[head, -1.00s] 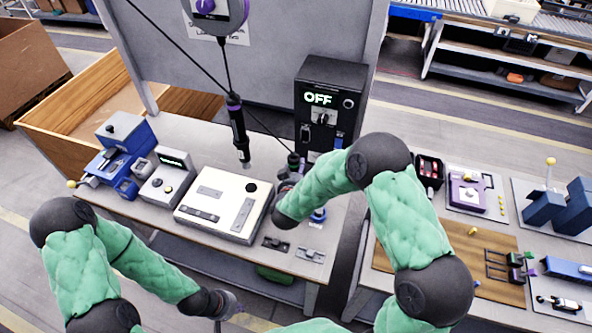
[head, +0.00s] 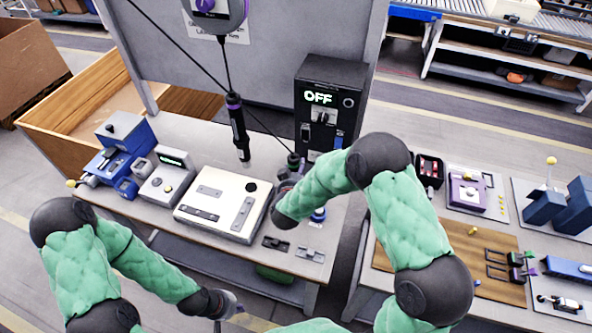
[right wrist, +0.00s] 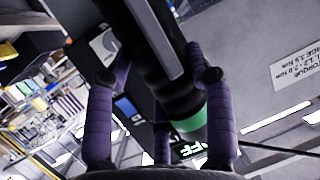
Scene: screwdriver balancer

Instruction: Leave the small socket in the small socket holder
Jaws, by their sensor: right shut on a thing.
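My right gripper (head: 292,182) is at the right part of the workbench, in front of the black control box. In the right wrist view its purple fingers (right wrist: 160,80) are shut on a dark cylindrical tool (right wrist: 168,85) with a green band. In the head view the top of this tool (head: 293,159) shows at the end of a black cable; my arm hides the rest. Two small dark fixtures (head: 276,243) (head: 310,254) sit at the bench's front right; I cannot tell which is the small socket holder. I cannot make out the small socket. My left gripper (head: 222,304) hangs in front of the bench, its fingers unclear.
A black-and-purple screwdriver (head: 238,130) hangs over the bench. The control box (head: 326,105) reads OFF. A white panel (head: 222,208), a grey device (head: 167,182) and a blue vise (head: 110,165) stand to the left. A second table (head: 450,255) is at the right.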

